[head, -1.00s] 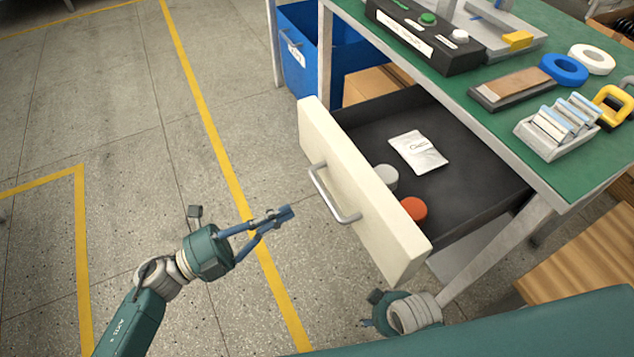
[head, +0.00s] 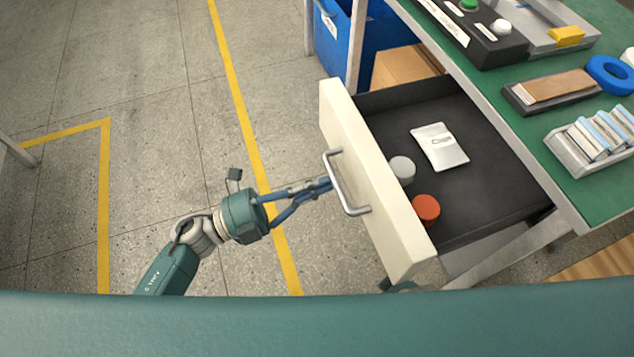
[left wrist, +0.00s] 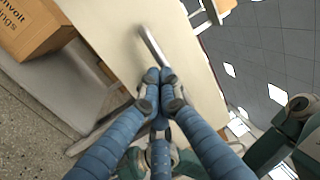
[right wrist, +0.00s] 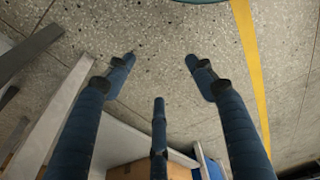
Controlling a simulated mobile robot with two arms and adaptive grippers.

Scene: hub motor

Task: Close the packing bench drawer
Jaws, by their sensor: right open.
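The packing bench drawer (head: 385,200) stands pulled out from under the green-topped bench (head: 508,110). Its cream front has a grey bar handle (head: 346,184). Inside lie a white packet (head: 440,147), a pale round jar (head: 402,169) and an orange-capped one (head: 426,208). My left gripper (head: 325,185) has its blue fingers together, with nothing between them, right at the handle; I cannot tell if it touches. In the left wrist view the fingertips (left wrist: 159,75) lie over the drawer front (left wrist: 115,35), just below the handle (left wrist: 153,46). My right gripper (right wrist: 158,65) is open and empty over the floor.
A blue bin (head: 340,45) and a cardboard box (head: 400,68) stand beneath the bench. The floor (head: 180,110) left of the drawer is clear, with yellow lines.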

